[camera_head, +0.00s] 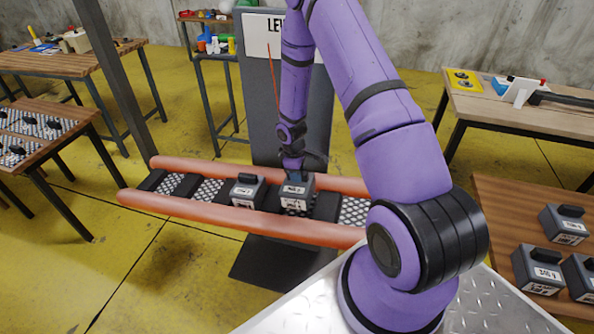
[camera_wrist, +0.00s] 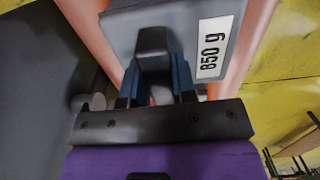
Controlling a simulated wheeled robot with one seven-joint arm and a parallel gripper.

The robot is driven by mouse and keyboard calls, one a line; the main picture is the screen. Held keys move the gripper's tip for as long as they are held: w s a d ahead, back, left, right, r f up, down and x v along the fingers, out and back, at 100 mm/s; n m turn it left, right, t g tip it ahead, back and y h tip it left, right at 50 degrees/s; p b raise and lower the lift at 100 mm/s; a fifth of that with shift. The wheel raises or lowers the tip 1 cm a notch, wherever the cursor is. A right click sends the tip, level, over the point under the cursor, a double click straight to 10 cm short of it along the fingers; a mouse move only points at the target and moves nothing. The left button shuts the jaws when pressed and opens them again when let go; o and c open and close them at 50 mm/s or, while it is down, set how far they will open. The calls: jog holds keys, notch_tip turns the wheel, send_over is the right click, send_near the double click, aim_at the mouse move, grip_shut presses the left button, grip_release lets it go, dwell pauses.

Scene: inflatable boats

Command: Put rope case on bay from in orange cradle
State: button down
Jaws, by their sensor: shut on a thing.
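My gripper (camera_head: 294,177) is shut on the black handle of a grey case (camera_head: 295,198) over the orange cradle (camera_head: 225,226). In the wrist view, the blue fingers (camera_wrist: 157,72) straddle the handle, and the case's label (camera_wrist: 212,48) reads 850 g. The held case is upright between the two orange tubes; I cannot tell whether it rests on the cradle. A second grey case (camera_head: 246,191) stands just left of it. Dark bays show at the left (camera_head: 186,186) and right (camera_head: 327,207). Labels are too small in the head view to tell which case is the rope case.
A dark post with a white sign (camera_head: 270,36) stands behind the cradle. A wooden table (camera_head: 500,212) at the right holds several similar cases. Another table with dark items on mesh (camera_head: 30,124) stands at the left. Yellow floor is open in front of the cradle.

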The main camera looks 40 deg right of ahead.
jog(key=shift+s+d+f, duration=0.15)
jog(key=shift+f, duration=1.9)
